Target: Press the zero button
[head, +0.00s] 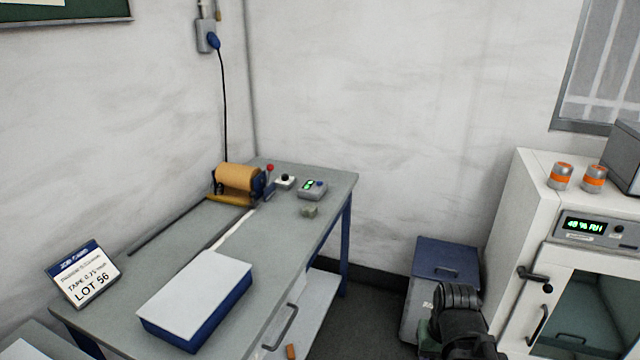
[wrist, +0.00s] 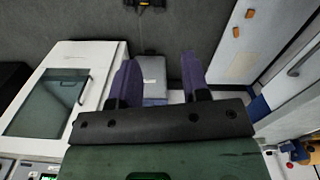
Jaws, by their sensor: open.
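A small grey box with a green lit display (head: 312,188) sits at the far right end of the grey workbench. A blue round button (head: 320,183) shows on its top; its label is too small to read. In the head view only dark parts of my arm show at the bottom right.
A tape roll (head: 238,182) on a dispenser, a small green block (head: 309,211), a blue-and-white box (head: 196,290) and a lot sign (head: 84,274) are on the workbench (head: 275,255). A blue-topped bin (head: 446,262) and a white cabinet (head: 520,235) stand to the right.

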